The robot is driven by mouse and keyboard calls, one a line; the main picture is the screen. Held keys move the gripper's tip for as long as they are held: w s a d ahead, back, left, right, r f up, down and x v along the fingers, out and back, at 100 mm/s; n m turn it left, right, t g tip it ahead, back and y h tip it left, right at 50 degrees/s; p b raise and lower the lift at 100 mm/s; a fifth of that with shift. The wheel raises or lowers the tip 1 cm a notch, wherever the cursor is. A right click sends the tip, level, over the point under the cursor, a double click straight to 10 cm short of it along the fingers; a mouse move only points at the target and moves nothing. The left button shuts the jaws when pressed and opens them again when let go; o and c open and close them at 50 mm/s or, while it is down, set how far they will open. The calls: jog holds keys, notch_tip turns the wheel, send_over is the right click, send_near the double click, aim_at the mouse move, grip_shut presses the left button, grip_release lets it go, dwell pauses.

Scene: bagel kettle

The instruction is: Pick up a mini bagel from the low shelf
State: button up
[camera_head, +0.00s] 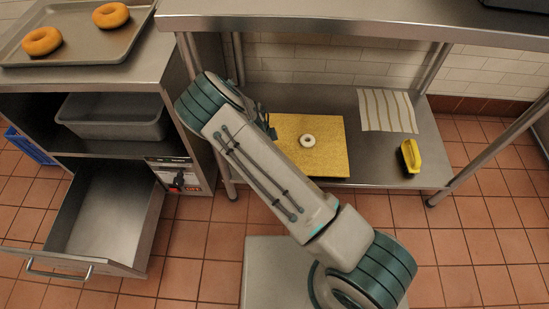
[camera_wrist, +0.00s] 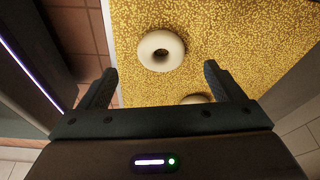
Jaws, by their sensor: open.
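A pale mini bagel (camera_head: 307,140) lies flat on a yellow, grainy board (camera_head: 332,128) on the low shelf (camera_head: 385,165). The wrist view shows one whole mini bagel (camera_wrist: 161,50) on the speckled yellow board (camera_wrist: 255,30). A second bagel (camera_wrist: 195,99) is partly hidden by my gripper's body. My gripper (camera_wrist: 160,73) is open and empty. The whole bagel appears ahead of the gap between its fingertips, close to the board's left edge. In the head view my arm covers part of the board and hides most of my gripper.
A striped cloth (camera_head: 387,110) and a yellow-handled brush or sponge (camera_head: 411,156) lie right of the board. The steel tabletop (camera_head: 370,22) overhangs the shelf. Left stand an open drawer (camera_head: 105,215), a grey bin (camera_head: 115,118) and a tray (camera_head: 85,42) with two orange-brown rings.

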jog(key=b+x, duration=0.1)
jog(key=x, duration=0.3)
jog(key=shift+w+f+b, duration=0.1)
jog(key=shift+f+b, duration=0.25)
jog(key=shift+b, duration=0.05)
jog(key=shift+r, duration=0.1)
jog(key=c, duration=1.1)
jog(key=shift+o, duration=0.2)
